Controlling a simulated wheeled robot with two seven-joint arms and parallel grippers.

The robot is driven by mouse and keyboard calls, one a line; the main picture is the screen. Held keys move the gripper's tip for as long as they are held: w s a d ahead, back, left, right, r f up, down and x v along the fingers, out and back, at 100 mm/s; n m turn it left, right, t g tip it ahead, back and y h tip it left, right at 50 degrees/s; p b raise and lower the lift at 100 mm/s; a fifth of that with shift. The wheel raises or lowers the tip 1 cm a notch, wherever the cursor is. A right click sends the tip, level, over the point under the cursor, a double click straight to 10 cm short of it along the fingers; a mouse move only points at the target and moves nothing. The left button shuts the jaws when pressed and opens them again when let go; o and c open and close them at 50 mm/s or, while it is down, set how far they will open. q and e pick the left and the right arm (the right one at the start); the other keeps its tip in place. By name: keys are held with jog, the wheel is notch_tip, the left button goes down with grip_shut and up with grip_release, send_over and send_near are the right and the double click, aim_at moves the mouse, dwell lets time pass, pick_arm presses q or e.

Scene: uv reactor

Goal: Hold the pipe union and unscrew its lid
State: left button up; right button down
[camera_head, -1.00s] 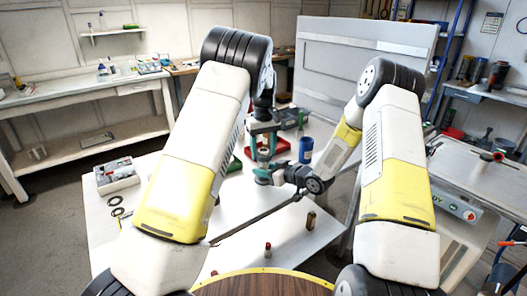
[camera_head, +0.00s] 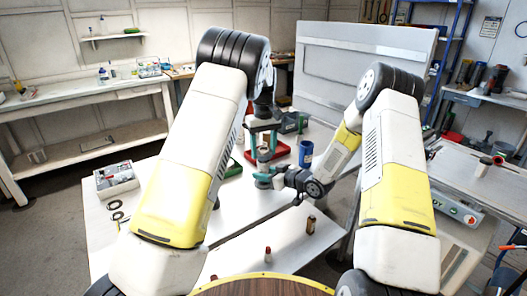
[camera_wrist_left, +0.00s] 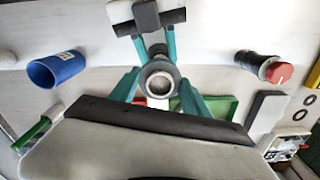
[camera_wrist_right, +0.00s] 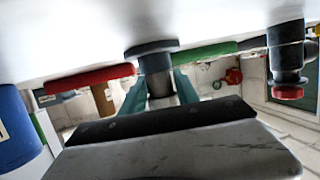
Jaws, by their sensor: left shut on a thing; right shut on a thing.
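The pipe union is a grey, round, hollow fitting standing upright on the table; its open top ring (camera_wrist_left: 160,86) shows in the left wrist view. In the right wrist view its grey body (camera_wrist_right: 158,82) and wide dark base (camera_wrist_right: 151,48) show against the table. My left gripper (camera_head: 263,148) comes down from above, teal fingers shut around the upper part. My right gripper (camera_head: 264,179) reaches in low from the right, its fingers shut on the body; it also shows in the right wrist view (camera_wrist_right: 160,92). The lid's seam with the body cannot be made out.
A blue can (camera_head: 305,155) stands right of the grippers; a red tray (camera_head: 281,150) lies behind. A brown bottle (camera_head: 311,225) and a small red-capped bottle (camera_head: 267,254) stand nearer.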

aim_at(263, 149)
pick_arm(q)
jog(key=shift+r, duration=2.05)
pick_arm(e)
jog(key=c, duration=0.8)
grip_release()
jog(key=shift+c, duration=0.2)
